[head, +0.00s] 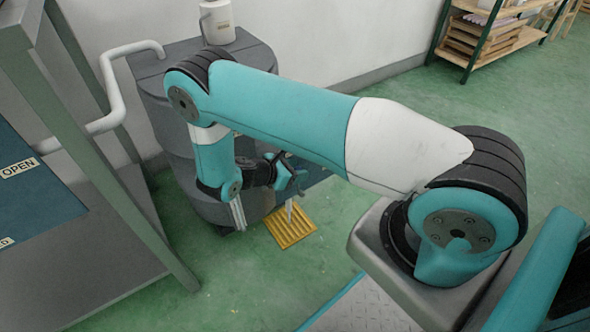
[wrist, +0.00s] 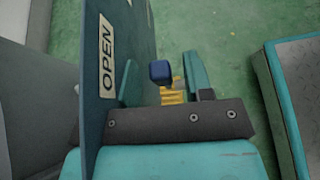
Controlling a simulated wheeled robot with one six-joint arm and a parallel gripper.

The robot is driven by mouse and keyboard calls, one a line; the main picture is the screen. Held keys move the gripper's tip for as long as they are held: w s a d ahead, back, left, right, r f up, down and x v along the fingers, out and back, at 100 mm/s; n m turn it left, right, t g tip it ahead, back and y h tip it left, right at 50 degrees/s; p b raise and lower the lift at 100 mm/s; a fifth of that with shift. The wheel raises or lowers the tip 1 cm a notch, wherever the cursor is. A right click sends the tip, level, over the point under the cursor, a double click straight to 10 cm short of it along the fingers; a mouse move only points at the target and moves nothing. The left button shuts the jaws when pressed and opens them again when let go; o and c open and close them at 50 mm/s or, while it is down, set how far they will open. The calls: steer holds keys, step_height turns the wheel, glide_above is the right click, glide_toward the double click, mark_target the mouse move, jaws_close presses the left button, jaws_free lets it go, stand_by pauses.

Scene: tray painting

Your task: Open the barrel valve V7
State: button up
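The grey barrel (head: 165,95) stands by the wall behind my arm. My gripper (head: 289,182) is low at the barrel's right side, in front of a dark blue plate (head: 318,175). In the wrist view a blue plate with an OPEN label (wrist: 107,55) stands close at the left. A dark blue knob (wrist: 160,72), apparently the valve handle, shows between the two teal fingers of my gripper (wrist: 165,78). The fingers are apart; I cannot tell whether either touches the knob. The valve body is hidden, and no V7 mark is legible.
A yellow ribbed tray (head: 290,226) lies on the green floor below my gripper. A white jug (head: 217,22) stands on the barrel. A grey frame with a blue OPEN panel (head: 40,195) is at the left. A shelf (head: 490,35) stands at the back right.

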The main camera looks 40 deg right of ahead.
steer(key=p+v, duration=0.3)
steer(key=v, duration=1.4)
steer(key=shift+a+p, duration=0.2)
steer(key=shift+p, duration=0.1)
steer(key=shift+r, duration=0.1)
